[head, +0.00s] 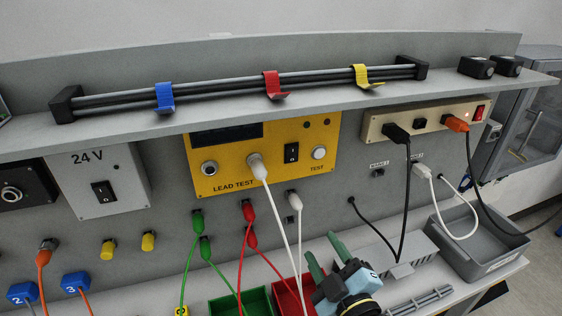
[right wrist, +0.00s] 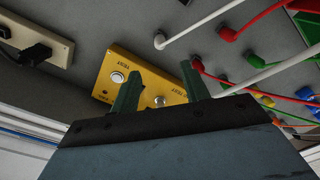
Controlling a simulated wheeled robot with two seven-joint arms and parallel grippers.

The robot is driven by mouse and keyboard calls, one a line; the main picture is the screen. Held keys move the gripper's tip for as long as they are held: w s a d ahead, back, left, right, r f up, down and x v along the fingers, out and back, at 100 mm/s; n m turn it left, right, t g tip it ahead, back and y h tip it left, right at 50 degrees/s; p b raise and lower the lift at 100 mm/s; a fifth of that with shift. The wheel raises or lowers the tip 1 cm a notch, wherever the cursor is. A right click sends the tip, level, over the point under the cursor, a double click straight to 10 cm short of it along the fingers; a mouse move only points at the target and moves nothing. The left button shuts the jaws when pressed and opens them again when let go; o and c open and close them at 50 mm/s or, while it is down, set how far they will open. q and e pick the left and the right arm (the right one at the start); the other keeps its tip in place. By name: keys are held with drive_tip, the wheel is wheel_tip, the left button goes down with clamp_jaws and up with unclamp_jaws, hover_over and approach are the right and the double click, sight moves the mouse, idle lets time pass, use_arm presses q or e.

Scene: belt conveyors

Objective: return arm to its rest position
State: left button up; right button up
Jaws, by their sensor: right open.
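My right gripper (head: 323,246) is at the lower middle of the head view, in front of the bench. Its two green fingers stand apart, pointing up, with nothing between them. In the right wrist view its fingertips (right wrist: 157,74) are open and empty, with the yellow lead test box (right wrist: 128,78) behind them. In the head view the yellow lead test box (head: 318,178) is on the wall panel, above and left of the gripper. My left gripper is not in view.
A red bin (head: 286,296) and a green bin (head: 226,305) stand left of the gripper. A grey tray (head: 468,262) is at the right. White cables (head: 285,230) hang close by on the left, and a black cable (head: 405,215) on the right. A shelf (head: 220,115) runs above.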

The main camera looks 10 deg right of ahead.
drive_tip(key=s+d+f+m+g+h, duration=0.2)
drive_tip(key=s+d+f+m+g, duration=0.25)
drive_tip(key=s+f+g, duration=0.4)
drive_tip(key=s+d+f+m+g+h, duration=0.2)
drive_tip(key=s+d+f+m+g, duration=0.3)
drive_tip(key=s, duration=0.6)
wheel_tip(320, 180, down, 27)
drive_tip(key=s+g+b, duration=0.2)
drive_tip(key=b, duration=0.2)
drive_tip(key=s+d+f+g+b, duration=0.1)
drive_tip(key=s+f+b, duration=0.3)
drive_tip(key=s+f, duration=1.2)
wheel_tip(320, 180, down, 4)
drive_tip(key=shift+s+d+f, duration=0.1)
drive_tip(key=shift+s+d, duration=0.05)
drive_tip(key=shift+d, duration=0.4)
